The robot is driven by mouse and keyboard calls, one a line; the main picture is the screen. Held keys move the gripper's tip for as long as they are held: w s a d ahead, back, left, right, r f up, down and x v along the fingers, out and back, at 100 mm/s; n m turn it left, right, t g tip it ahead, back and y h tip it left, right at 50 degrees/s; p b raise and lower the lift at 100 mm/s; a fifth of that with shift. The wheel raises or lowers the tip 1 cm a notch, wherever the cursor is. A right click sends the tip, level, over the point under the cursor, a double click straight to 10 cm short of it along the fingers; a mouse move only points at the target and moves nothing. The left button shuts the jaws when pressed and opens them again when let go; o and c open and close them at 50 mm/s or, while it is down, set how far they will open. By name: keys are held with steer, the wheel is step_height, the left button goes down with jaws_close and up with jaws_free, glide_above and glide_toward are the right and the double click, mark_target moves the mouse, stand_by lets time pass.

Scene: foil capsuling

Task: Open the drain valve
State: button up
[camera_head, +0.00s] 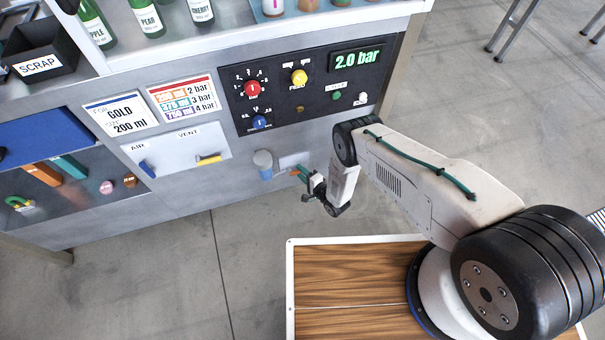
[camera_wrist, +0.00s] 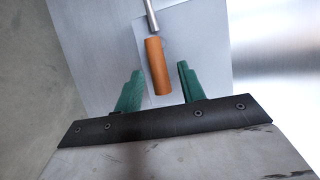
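The drain valve's orange handle (camera_wrist: 157,66) hangs on a thin metal rod (camera_wrist: 151,18) in front of a pale plate in the wrist view. My gripper (camera_wrist: 158,82) is open, with one green finger on each side of the handle's lower part. Gaps show on both sides, so the fingers do not appear to touch it. In the head view my gripper (camera_head: 302,172) is at the lower front of the machine, beside a small pale plate (camera_head: 290,160). The valve there is mostly hidden by the gripper.
A grey cylinder (camera_head: 263,164) sticks out just left of my gripper. An AIR and VENT plate (camera_head: 176,150) with a blue and a yellow lever is further left. The black control panel (camera_head: 310,85) above reads 2.0 bar. Open floor (camera_head: 180,270) lies below.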

jaws_close()
steer(key=shift+r, duration=0.1)
steer(key=n+h, duration=0.1)
steer(key=r+n, duration=0.1)
steer(key=shift+s+a+r+n+h, duration=0.1)
steer(key=shift+a+r+n+h, duration=0.15)
steer(key=shift+n+h, duration=0.15)
steer(key=shift+s+a+r+n+h, duration=0.1)
steer(key=shift+a+r+n+h, duration=0.15)
steer(key=shift+n+h, duration=0.3)
steer(key=shift+a+r+n+h, duration=0.1)
steer(key=shift+r+n+h, duration=0.25)
steer(key=shift+n, duration=0.3)
steer(key=n+h, duration=0.1)
steer(key=a+n+h, duration=0.1)
steer(key=r+n, duration=0.1)
steer(key=shift+s+a+n+h, duration=0.25)
steer(key=shift+a+n+h, duration=0.05)
steer(key=shift+a+h, duration=0.1)
steer(key=shift+s+a+r+n+t+h, duration=0.15)
steer(key=shift+a+n+t+h, duration=0.1)
steer(key=shift+a+n+h, duration=0.45)
steer(key=shift+s+a+n+t+h, duration=0.2)
steer(key=shift+n+h, duration=0.3)
steer(key=shift+n, duration=0.4)
steer(key=shift+w, duration=0.1)
